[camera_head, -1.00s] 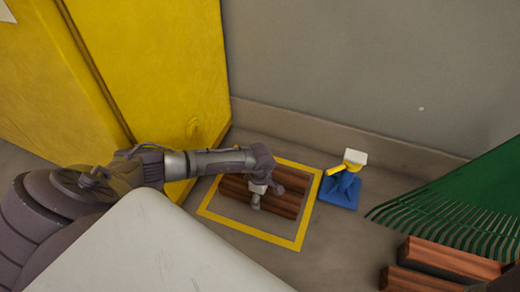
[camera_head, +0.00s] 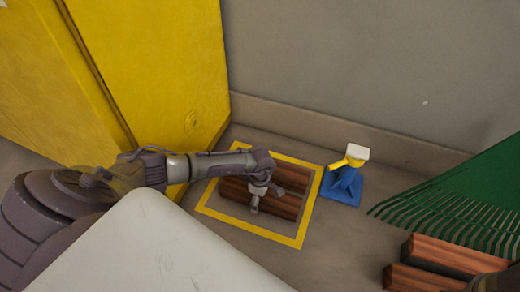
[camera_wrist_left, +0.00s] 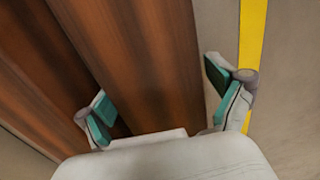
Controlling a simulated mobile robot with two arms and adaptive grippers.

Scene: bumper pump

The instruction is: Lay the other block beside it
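Two reddish-brown wooden blocks lie side by side inside a yellow floor outline (camera_head: 298,243), a left block (camera_head: 233,190) and a right block (camera_head: 291,205). In the left wrist view they are the left block (camera_wrist_left: 35,75) and the right block (camera_wrist_left: 155,60), with a narrow dark gap between them. My left gripper (camera_head: 256,203) is over the blocks. In the left wrist view my left gripper (camera_wrist_left: 162,100) is open, its teal-padded fingers on either side of the right block. The right finger stands slightly clear of that block's edge. My right gripper is not clearly visible.
A blue stand (camera_head: 343,187) with a yellow and white top stands just right of the outline. Further right are a green rake head (camera_head: 455,195) and more wooden blocks (camera_head: 445,258). A yellow cabinet (camera_head: 165,70) and a grey wall (camera_head: 350,60) bound the floor.

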